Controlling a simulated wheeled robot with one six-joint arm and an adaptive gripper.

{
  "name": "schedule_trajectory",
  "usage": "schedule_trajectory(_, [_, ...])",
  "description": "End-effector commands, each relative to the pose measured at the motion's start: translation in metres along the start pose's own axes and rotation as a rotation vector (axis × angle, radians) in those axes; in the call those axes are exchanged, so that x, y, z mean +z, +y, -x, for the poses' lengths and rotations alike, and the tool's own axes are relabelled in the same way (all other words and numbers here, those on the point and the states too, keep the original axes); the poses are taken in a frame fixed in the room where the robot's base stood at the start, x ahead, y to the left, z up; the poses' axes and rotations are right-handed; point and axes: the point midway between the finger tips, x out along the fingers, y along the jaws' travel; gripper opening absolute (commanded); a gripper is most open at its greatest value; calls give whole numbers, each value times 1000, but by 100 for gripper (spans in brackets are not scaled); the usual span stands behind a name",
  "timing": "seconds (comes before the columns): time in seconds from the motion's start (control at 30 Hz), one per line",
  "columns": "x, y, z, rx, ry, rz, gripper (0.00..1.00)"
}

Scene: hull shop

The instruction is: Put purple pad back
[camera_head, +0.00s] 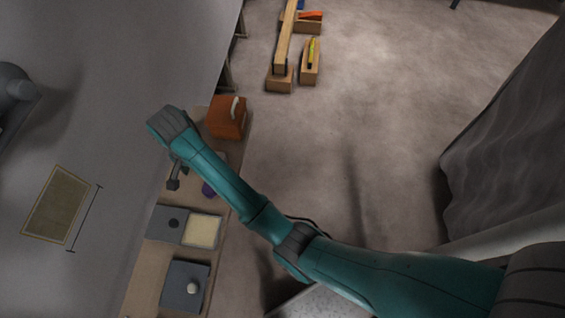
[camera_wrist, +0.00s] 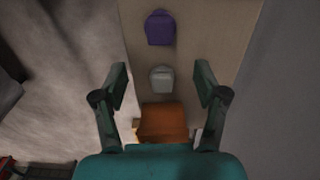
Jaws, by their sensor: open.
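The purple pad (camera_wrist: 160,28) lies on the tan bench top in the wrist view, beyond the fingertips and apart from them. In the head view only a small part of the purple pad (camera_head: 207,189) shows beside my teal arm, which hides the rest. My gripper (camera_wrist: 161,68) is open and empty, its two fingers spread wide above the bench. A grey pad-like piece (camera_wrist: 162,79) appears between the fingers, below them and not gripped. In the head view my gripper (camera_head: 174,178) hangs over the bench's left side, left of the purple pad.
An orange box (camera_head: 226,117) with a pale handle stands at the bench's far end. A grey tray with a cream square (camera_head: 203,231) and a grey block with a knob (camera_head: 185,285) are nearer. A grey panel with a yellowish patch (camera_head: 56,205) borders the left. Open floor lies right.

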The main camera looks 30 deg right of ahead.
Motion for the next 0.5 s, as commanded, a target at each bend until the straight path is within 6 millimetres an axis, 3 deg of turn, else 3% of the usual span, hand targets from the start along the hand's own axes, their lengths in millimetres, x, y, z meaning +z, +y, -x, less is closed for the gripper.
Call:
schedule_trajectory(0.17, [1, 7, -11, -12, 7, 7, 72])
schedule_trajectory(0.27, [2, 22, -34, -43, 28, 27, 72])
schedule_trajectory(0.5, [10, 78, -99, -168, 131, 106, 72])
